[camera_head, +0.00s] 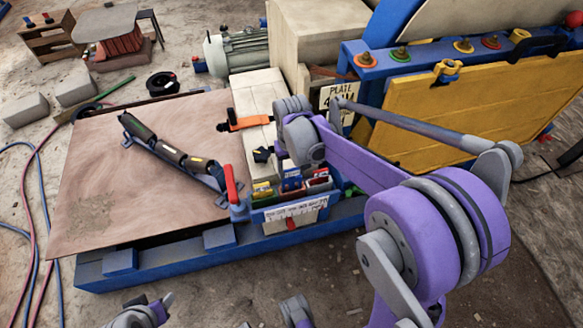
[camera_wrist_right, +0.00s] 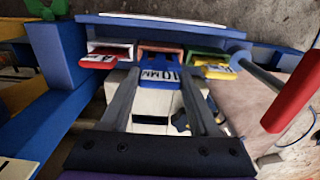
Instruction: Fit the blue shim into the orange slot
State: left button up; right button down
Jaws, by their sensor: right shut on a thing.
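The blue shim (camera_head: 291,183) is at the middle of the small rack in the head view. In the right wrist view the blue shim (camera_wrist_right: 160,76), marked 10MM, lies between the fingers of my right gripper (camera_wrist_right: 160,84), which is shut on it. The shim's far end is at the mouth of the orange slot (camera_wrist_right: 161,47), roughly in line with it; I cannot tell how deep it sits. In the head view my arm partly hides the gripper and the slot.
A red shim (camera_wrist_right: 108,56) and a yellow shim (camera_wrist_right: 213,68) sit in slots on either side. A red-handled clamp (camera_head: 232,188) stands close to the rack. A long dark tool (camera_head: 170,152) lies on the brown plate (camera_head: 95,180). The yellow crusher panel (camera_head: 475,115) is at the right.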

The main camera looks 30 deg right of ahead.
jog(key=shift+f+b, duration=1.4)
jog(key=shift+f, duration=0.75)
jog(key=shift+c, duration=0.2)
grip_release()
jog(key=shift+r, duration=0.1)
notch_tip(320, 180, up, 11)
jog(key=shift+f+p, duration=0.1)
jog(key=shift+p, duration=0.95)
